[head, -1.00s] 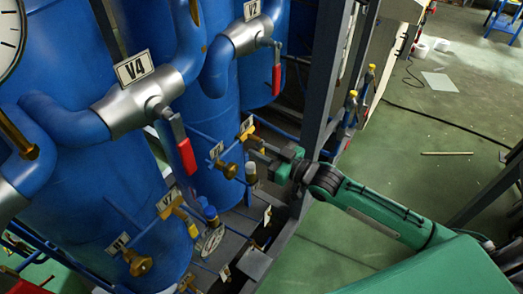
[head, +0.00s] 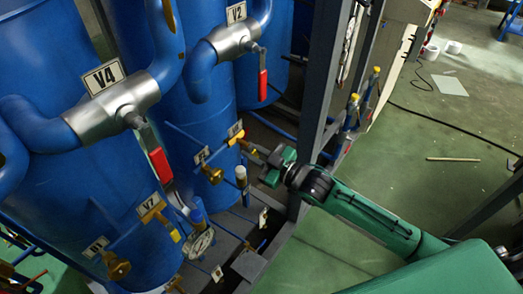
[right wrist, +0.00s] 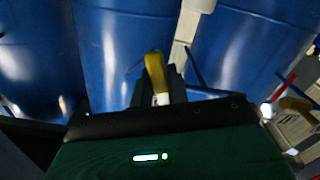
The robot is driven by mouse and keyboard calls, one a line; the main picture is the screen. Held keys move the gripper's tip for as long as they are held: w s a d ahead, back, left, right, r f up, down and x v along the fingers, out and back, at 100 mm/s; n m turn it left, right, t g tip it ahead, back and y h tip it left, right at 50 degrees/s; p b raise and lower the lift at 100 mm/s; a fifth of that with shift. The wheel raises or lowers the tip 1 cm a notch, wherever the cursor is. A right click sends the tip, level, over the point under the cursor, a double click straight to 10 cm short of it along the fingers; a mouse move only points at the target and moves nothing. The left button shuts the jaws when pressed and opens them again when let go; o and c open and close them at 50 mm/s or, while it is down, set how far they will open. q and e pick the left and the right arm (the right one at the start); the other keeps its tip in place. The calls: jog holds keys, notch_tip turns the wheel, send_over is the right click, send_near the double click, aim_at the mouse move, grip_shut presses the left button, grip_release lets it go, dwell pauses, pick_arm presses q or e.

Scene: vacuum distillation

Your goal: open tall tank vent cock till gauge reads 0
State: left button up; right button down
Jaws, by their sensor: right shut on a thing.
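My right gripper (head: 257,153) reaches in from the right to a small brass cock (head: 236,139) with a tag above it, in front of a blue tank (head: 213,110). In the right wrist view a yellow handle (right wrist: 155,70) stands between the fingertips (right wrist: 162,88), and the gripper is shut on it. The handle's exact angle is hard to tell. A small round gauge (head: 200,243) sits low among the pipes; its reading is too small to make out. My left gripper is not in view.
Red-handled valves tagged V4 (head: 113,110) and V2 (head: 233,42) sit on the blue pipes. Other brass cocks, one tagged V7 (head: 151,208), are at lower left.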

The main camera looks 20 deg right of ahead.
jog(key=shift+w+d+r+n, duration=0.1)
jog(key=shift+w+d+n, duration=0.1)
jog(key=shift+n, duration=0.3)
jog(key=n, duration=0.2)
jog(key=shift+w+d+r+n, duration=0.2)
jog(key=shift+d+r+n, duration=0.1)
jog(key=shift+n, duration=0.1)
jog(key=shift+w+d+r+n, duration=0.1)
jog(key=shift+d+r+n, duration=0.1)
jog(key=shift+n, duration=0.7)
jog(key=n, duration=0.2)
jog(key=shift+w+d+r+n, duration=0.15)
jog(key=shift+r+n, duration=0.2)
jog(key=shift+n, duration=0.05)
pick_arm(q)
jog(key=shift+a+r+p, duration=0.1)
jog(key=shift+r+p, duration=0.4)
jog(key=shift+p, duration=0.05)
pick_arm(e)
jog(key=shift+w+d+r+n, duration=0.1)
jog(key=shift+r+n, duration=0.25)
jog(key=shift+n, duration=0.75)
jog(key=shift+w+d+r+n, duration=0.1)
jog(key=shift+r+n, duration=0.2)
jog(key=shift+n, duration=0.8)
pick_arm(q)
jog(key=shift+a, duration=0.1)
pick_arm(e)
jog(key=shift+s, duration=0.1)
